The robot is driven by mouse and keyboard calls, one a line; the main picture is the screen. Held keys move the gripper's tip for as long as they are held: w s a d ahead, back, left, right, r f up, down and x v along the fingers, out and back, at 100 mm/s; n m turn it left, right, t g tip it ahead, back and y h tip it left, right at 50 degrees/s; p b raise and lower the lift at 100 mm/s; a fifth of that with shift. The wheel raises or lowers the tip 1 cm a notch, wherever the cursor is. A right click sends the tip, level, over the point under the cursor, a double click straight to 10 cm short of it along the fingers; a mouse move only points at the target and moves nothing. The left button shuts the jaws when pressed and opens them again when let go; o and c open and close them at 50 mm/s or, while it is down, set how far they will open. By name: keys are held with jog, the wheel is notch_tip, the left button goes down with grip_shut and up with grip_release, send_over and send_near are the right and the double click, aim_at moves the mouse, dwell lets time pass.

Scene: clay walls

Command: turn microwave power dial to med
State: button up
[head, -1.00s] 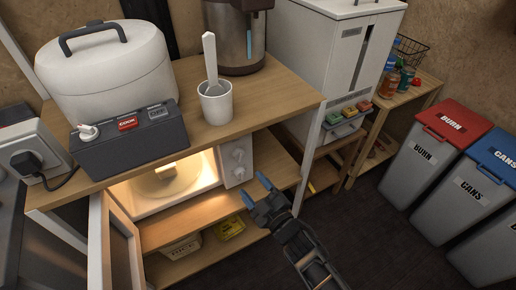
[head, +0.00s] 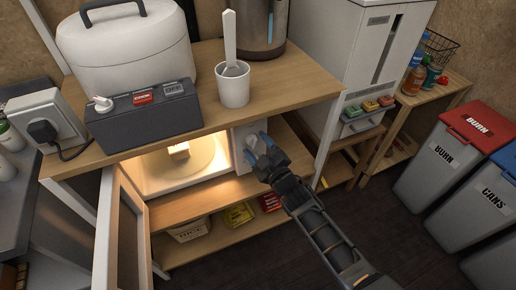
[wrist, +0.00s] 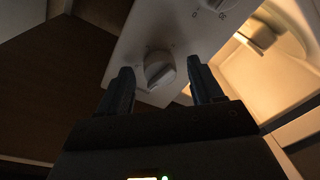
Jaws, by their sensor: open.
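The microwave (head: 240,187) stands on the shelf under the wooden counter, its door (head: 128,230) open and its inside lit. Its white control panel is at its right side, partly hidden by my gripper (head: 259,150) in the head view. In the wrist view, a round dial (wrist: 158,68) on the panel sits between and just beyond my open fingertips (wrist: 162,78). I cannot tell whether they touch it. A second dial (wrist: 216,4) with small markings is at the top edge.
The counter (head: 285,90) overhangs the microwave close above my gripper. A white cup (head: 233,88) with a spoon and a dark box (head: 145,115) stand on it. Packets (head: 238,214) lie on the shelf below. Bins (head: 440,155) stand at the right, with dark floor between.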

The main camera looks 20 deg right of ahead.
jog(key=c, duration=1)
jog(key=shift+c, duration=0.2)
jog(key=shift+m, duration=0.3)
jog(key=m, duration=0.5)
jog(key=m+b, duration=0.1)
jog(key=m, duration=0.4)
jog(key=shift+a+f+t+h, duration=0.2)
jog(key=shift+t+h, duration=0.1)
jog(key=shift+t, duration=0.1)
jog(key=m+b, duration=0.2)
jog(key=m, duration=0.4)
jog(key=shift+h, duration=0.3)
jog(key=m+b, duration=0.2)
jog(key=m, duration=0.3)
jog(key=shift+a+m+h+b, duration=0.1)
jog(key=shift+m+h+b, duration=0.2)
jog(key=shift+h+b, duration=0.1)
jog(key=shift+r, duration=0.1)
